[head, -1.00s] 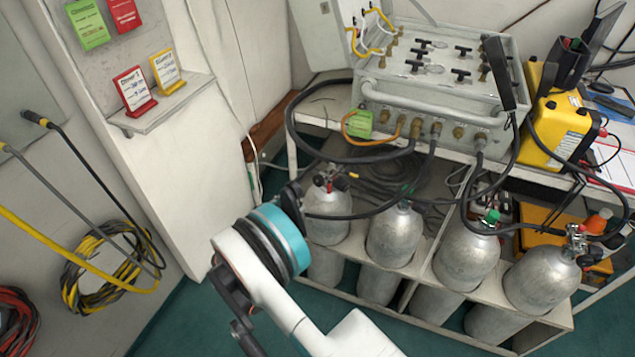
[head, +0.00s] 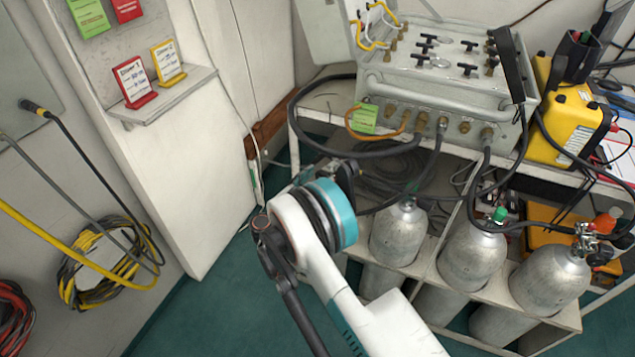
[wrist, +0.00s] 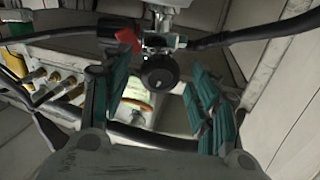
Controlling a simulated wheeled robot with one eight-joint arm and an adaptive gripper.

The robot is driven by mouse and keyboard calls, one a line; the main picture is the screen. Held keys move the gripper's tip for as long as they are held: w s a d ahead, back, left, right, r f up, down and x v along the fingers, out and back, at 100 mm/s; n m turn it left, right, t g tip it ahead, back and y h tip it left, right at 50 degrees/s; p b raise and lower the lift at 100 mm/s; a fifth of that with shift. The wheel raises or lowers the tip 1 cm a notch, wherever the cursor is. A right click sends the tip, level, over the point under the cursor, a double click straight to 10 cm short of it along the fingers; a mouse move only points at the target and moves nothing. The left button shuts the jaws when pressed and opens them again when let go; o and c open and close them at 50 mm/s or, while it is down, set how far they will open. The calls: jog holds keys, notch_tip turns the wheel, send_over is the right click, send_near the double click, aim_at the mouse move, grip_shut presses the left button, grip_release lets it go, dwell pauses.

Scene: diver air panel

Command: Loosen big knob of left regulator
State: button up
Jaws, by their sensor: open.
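In the wrist view, the left regulator (wrist: 150,42) hangs at the top centre, with a red part on its left side. Its big round black knob (wrist: 160,72) faces the camera. My gripper (wrist: 154,88) is open, with one teal-padded finger on each side of the knob. Gaps show on both sides, so neither finger appears to touch it; the depth between fingertips and knob is hard to judge.
Grey cylinders (head: 398,236) stand in a rack to the right of my arm. The air panel (head: 440,85) sits on the bench above. Black hoses (head: 305,125) loop close by, and one runs right from the regulator in the wrist view. Teal floor is free at left.

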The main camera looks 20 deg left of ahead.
jog(key=shift+w, duration=0.15)
jog(key=shift+c, duration=0.2)
jog(key=shift+d, duration=0.1)
jog(key=c, duration=1)
jog(key=shift+n, duration=0.9)
jog(key=o, duration=1)
jog(key=shift+o, duration=0.2)
